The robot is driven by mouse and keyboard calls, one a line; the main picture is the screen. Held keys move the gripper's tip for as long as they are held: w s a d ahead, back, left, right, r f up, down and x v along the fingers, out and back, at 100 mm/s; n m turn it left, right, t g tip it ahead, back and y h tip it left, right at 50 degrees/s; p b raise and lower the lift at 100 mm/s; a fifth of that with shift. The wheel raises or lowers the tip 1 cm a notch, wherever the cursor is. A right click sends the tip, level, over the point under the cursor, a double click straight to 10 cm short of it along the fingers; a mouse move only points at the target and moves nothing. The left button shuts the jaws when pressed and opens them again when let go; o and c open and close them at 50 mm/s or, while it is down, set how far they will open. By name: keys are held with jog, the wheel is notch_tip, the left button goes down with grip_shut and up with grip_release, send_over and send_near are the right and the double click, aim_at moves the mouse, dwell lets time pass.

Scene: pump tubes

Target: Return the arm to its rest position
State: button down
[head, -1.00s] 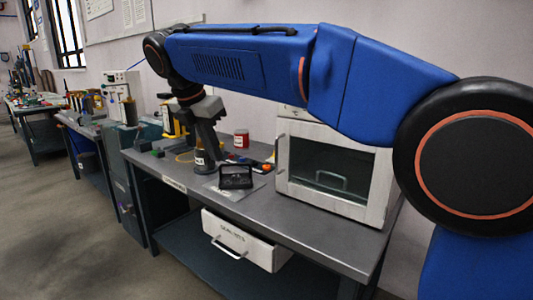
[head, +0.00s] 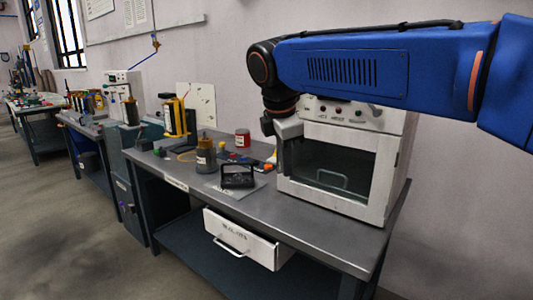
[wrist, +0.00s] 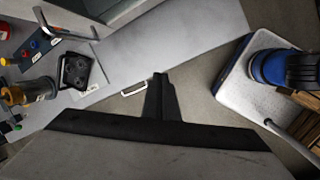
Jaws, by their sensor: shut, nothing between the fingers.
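My arm is blue with black joints and spans the upper right of the head view. My gripper (wrist: 160,78) shows in the wrist view with its dark fingers together and nothing between them. It hangs over the bench's front edge and the floor there, clear of the bench objects. In the head view its grey body is in front of the white cabinet's left side, and its fingertips are hard to make out. A black open-framed part (head: 238,177) sits on a grey plate on the bench; it also shows in the wrist view (wrist: 77,71). A grey canister with a brass top (head: 205,157) stands beside it.
The white cabinet (head: 389,180) with a glass door stands on the bench (head: 300,222) at right. A white drawer (head: 246,241) is pulled out below the bench top. A red-labelled jar (head: 242,138) and a yellow stand (head: 176,118) are farther back. The floor at left is clear.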

jog(key=s+d+f+m, duration=0.4)
jog(key=s+d+m, duration=0.1)
jog(key=d, duration=0.5)
jog(key=s+d+f+m, duration=0.7)
jog(key=s+f+m, duration=0.1)
jog(key=s+f, duration=0.1)
jog(key=s+d+f+m+t+y, duration=0.1)
jog(key=s+d+f+m, duration=0.6)
jog(key=s+f+m, duration=0.1)
jog(key=shift+s+f, duration=0.7)
jog(key=shift+s, duration=0.1)
jog(key=shift+d, duration=0.1)
